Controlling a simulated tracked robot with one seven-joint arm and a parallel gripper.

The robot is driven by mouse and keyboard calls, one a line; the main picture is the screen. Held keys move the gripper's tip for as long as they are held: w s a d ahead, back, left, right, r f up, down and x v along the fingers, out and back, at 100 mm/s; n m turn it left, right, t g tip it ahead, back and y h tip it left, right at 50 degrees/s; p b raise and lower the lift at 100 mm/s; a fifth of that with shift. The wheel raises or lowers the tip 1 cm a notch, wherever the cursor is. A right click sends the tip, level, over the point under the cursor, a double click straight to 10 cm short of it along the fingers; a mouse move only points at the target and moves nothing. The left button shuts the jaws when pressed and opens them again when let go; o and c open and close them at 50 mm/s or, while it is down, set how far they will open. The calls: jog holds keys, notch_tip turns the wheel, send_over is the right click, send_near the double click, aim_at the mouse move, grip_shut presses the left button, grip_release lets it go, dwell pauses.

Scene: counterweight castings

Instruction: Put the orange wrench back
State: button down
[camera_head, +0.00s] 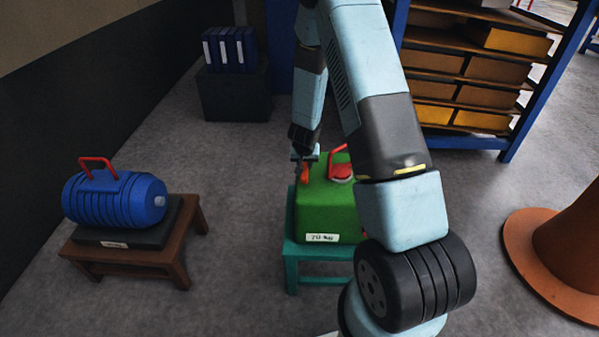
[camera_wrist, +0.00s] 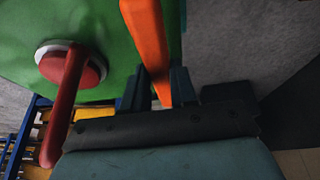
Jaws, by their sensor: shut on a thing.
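The orange wrench (camera_wrist: 150,45) shows in the wrist view as a long orange bar between the fingers of my gripper (camera_wrist: 158,92). My gripper is shut on it. In the head view the gripper (camera_head: 304,160) is above the left edge of a green block (camera_head: 325,212) with a "20 kg" label, and a bit of the orange wrench (camera_head: 305,174) shows below the fingers. I cannot tell whether the wrench touches the block. The block has a red handle (camera_head: 337,153) on a round red base. The far end of the wrench is out of the wrist view.
The green block stands on a teal stool (camera_head: 290,262). A blue ribbed casting (camera_head: 112,198) sits on a brown stool (camera_head: 190,240) at left. A shelf of boxes (camera_head: 480,70) stands behind right, and an orange cone (camera_head: 565,245) at right. Floor between the stools is clear.

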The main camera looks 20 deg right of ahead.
jog(key=shift+f, duration=1.7)
jog(key=shift+f, duration=0.1)
jog(key=c, duration=0.9)
grip_release()
